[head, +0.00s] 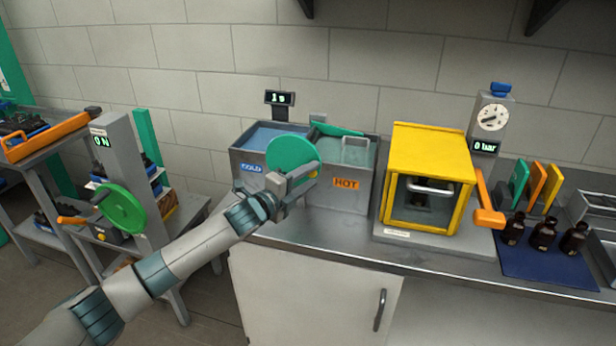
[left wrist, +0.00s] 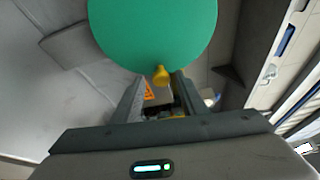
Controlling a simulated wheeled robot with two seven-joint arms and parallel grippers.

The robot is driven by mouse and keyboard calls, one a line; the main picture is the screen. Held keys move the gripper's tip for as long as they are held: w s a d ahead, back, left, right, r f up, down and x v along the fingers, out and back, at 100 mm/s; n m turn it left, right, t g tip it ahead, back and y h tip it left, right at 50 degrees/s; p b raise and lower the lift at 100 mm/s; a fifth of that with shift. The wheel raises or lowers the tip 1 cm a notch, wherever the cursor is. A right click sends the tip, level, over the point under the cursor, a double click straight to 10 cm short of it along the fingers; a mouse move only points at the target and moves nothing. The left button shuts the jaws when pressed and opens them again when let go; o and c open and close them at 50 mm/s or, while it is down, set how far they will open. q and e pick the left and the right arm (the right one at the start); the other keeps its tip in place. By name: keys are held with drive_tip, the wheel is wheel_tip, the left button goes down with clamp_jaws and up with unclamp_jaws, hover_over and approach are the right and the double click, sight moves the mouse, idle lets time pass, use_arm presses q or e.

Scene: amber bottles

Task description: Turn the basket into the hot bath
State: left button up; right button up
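The bath tank stands on the counter with a COLD label (head: 251,168) on its left half and a HOT label (head: 346,183) on its right half. A green disc (head: 291,155) with a yellow knob is at the tank's front; the left wrist view shows the disc (left wrist: 153,30) and knob (left wrist: 161,75). A green arm (head: 338,130) reaches over the hot side, where a grey frame (head: 356,147) shows; I cannot tell whether it is the basket. My left gripper (head: 300,181) is at the disc's lower right, its fingers (left wrist: 158,88) apart around the knob's line, without visible grip. My right gripper is not in view.
A small display (head: 280,98) reading "1 s" stands behind the tank. A yellow chamber (head: 430,150) with an orange lever (head: 488,214) stands right of it. Dark bottles (head: 542,233) stand on a blue mat (head: 550,268). A green wheel (head: 122,208) is on the left machine.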

use_arm(q)
drive_tip(key=shift+s+a, duration=0.1)
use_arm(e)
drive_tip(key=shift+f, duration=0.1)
